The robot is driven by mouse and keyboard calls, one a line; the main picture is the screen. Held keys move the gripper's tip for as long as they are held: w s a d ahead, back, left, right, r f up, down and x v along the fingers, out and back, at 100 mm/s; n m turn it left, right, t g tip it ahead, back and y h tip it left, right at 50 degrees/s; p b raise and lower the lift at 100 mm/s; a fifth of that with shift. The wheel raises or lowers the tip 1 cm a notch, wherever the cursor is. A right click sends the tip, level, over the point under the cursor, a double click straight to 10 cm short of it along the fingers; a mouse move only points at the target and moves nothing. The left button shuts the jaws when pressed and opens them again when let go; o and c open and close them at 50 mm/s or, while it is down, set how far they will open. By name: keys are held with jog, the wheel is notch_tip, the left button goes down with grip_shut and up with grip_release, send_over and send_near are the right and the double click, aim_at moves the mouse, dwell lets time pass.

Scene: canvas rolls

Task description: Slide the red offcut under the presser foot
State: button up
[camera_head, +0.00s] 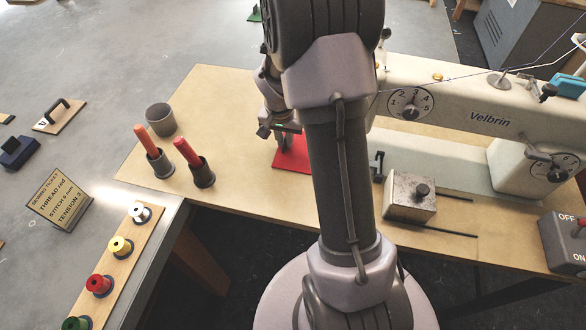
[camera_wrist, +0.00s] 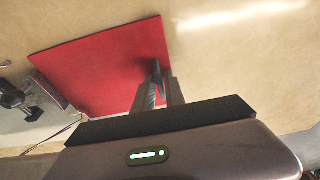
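The red offcut (camera_head: 292,155) lies flat on the tan sewing table, partly behind my arm. In the wrist view the offcut (camera_wrist: 100,65) shows large, with my gripper fingers (camera_wrist: 158,68) over its right part. The fingers look close together, and I see no cloth gripped between them. In the head view my gripper (camera_head: 277,130) is just above the offcut's upper left side. A dark part that looks like the presser foot (camera_head: 376,165) stands under the machine head, right of my arm. Dark metal hardware (camera_wrist: 15,98) borders the offcut's left edge in the wrist view; I cannot tell whether they touch.
The Velbrin machine (camera_head: 450,110) spans the right. A metal block with a knob (camera_head: 410,195) sits in front of it. Two cups with red and orange sticks (camera_head: 202,175) and a grey cup (camera_head: 160,119) stand left of the offcut. Spools (camera_head: 99,285) line the table edge.

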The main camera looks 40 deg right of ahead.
jog(key=shift+r, duration=0.1)
jog(key=shift+r+p, duration=1.3)
jog(key=shift+r, duration=0.65)
jog(key=o, duration=0.6)
jog(key=shift+r, duration=0.15)
notch_tip(320, 180, up, 17)
jog(key=s+a+p, duration=0.2)
jog(key=a+p, duration=0.1)
jog(key=p, duration=0.2)
jog(key=s+a+n+t+y+b, duration=0.1)
jog(key=s+a+n+b, duration=0.1)
jog(key=s+a, duration=0.4)
jog(key=s+a+r+n+t+y+b, duration=0.1)
jog(key=s+a+n+t+b, duration=0.1)
jog(key=s+a, duration=0.4)
jog(key=s+a+n+t+y+b, duration=0.1)
jog(key=s+a+n+b, duration=0.1)
jog(key=s+a, duration=0.3)
jog(key=shift+s+a+r+y+b, duration=0.15)
jog(key=shift+a+b, duration=0.1)
jog(key=shift+a, duration=0.55)
jog(key=shift+s+a+r+y+b, duration=0.1)
jog(key=shift+a+b, duration=0.15)
jog(key=shift+a, duration=0.55)
jog(key=shift+s+a+r+y+b, duration=0.15)
jog(key=shift+a+b, duration=0.1)
jog(key=shift+a, duration=0.55)
